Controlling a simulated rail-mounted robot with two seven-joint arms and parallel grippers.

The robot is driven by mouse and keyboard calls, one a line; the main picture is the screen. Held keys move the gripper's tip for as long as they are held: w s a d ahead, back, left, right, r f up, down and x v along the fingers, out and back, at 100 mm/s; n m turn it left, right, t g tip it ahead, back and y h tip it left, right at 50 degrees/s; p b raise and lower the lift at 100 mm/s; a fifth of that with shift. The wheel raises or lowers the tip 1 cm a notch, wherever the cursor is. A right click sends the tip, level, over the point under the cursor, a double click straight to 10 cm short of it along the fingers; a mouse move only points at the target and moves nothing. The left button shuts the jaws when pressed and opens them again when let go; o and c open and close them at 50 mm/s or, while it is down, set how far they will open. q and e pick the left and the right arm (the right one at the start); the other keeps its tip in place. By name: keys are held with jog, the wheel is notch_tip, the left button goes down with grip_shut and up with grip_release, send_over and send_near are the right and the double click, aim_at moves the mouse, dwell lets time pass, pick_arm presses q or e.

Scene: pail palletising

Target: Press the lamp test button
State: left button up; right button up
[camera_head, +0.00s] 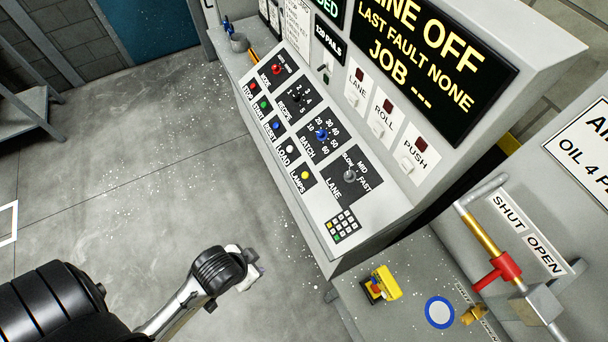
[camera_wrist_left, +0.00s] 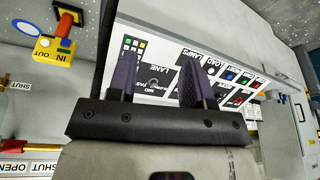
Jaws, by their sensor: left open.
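The lamp test button is the yellow button (camera_head: 305,175) beside the LAMPS label on the sloping control panel (camera_head: 318,208), last in the row of push buttons. My left gripper (camera_head: 254,266) is in front of the panel, lower left of the button in the head view and clearly apart from it. In the left wrist view its two dark purple fingers (camera_wrist_left: 160,78) stand apart with nothing between them. There the LAMPS label shows just beyond the right finger, and I cannot make out the yellow button. My right gripper is not in view.
Above LAMPS are the white LOAD (camera_head: 289,149), blue RESET (camera_head: 275,124), green START (camera_head: 263,104) and red STOP (camera_head: 250,88) buttons. A keypad (camera_head: 342,226) sits below. A valve with a red handle (camera_head: 497,270) stands right. Open floor lies left of the panel.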

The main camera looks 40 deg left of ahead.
pick_arm(q)
grip_shut()
dwell(1.4)
